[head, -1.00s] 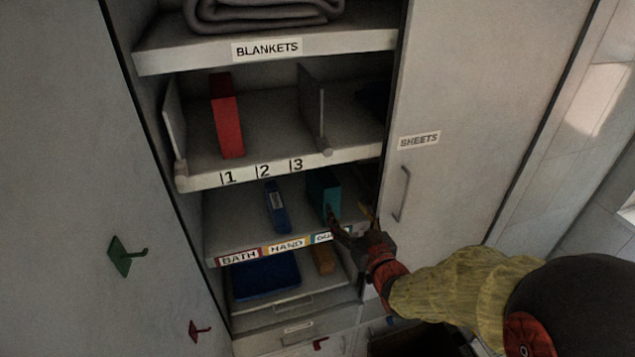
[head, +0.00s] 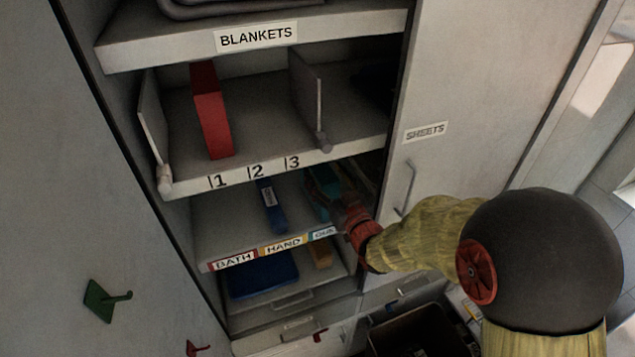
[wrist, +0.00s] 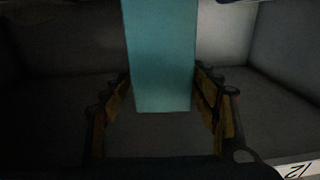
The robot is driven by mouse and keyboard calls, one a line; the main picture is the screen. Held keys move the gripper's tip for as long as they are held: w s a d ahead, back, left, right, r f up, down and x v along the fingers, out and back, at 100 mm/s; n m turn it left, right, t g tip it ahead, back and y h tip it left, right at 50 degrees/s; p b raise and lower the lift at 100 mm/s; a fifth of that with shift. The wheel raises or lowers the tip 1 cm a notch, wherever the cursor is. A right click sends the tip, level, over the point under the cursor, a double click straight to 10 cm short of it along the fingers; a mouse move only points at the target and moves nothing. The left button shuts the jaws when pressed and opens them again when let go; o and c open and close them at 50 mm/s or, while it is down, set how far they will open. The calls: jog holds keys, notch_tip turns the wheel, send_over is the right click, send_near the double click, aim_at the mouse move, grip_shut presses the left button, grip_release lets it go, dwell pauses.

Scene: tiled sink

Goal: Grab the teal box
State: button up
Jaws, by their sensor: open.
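The teal box (head: 319,183) stands upright on the shelf labelled BATH and HAND, toward its right side. In the wrist view the teal box (wrist: 162,60) stands in the upper middle, its near end between my two fingers. My gripper (head: 333,190) reaches into that shelf from the right and partly hides the box in the head view. In the wrist view my gripper (wrist: 163,110) is open, one finger on each side of the box. A narrow gap seems to show beside the fingers, but I cannot tell whether either touches.
A blue box (head: 270,206) stands left of the teal one on the same shelf. Above, a red box (head: 211,112) stands on the numbered shelf (head: 240,173) between dividers. The SHEETS door (head: 455,110) is close on the right. A dark bin (head: 425,335) is below.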

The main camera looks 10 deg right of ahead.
aim_at(318, 166)
jog(key=x, duration=0.4)
jog(key=shift+w+a+f+p, duration=0.1)
jog(key=shift+a+p, duration=0.05)
jog(key=shift+p, duration=0.25)
jog(key=shift+c, duration=0.3)
jog(key=c, duration=1.5)
grip_shut()
